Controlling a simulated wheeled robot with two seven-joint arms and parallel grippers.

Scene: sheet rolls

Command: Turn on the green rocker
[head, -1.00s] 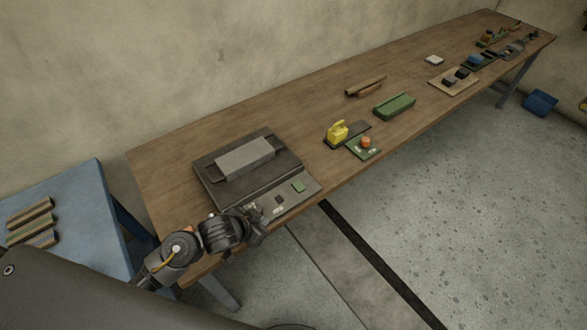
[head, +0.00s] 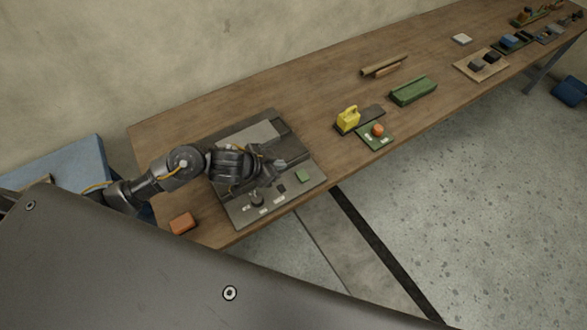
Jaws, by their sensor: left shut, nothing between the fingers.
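The green rocker (head: 302,176) is a small green square near the right front of a flat dark grey panel device (head: 313,186) on the wooden table. A small black square (head: 281,188) and a dark round knob (head: 257,199) sit to its left, with pale labels in front. My left gripper (head: 277,166) is over the panel, to the left of the green rocker and apart from it in the picture. It is shut and empty. My left arm hides part of the panel and its light grey block (head: 251,136). My right gripper is not in view.
An orange block (head: 182,222) lies at the table's near left corner. A yellow object (head: 347,119), a green plate with an orange knob (head: 377,130) and a green box (head: 413,91) stand farther right. Bare table lies behind the panel.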

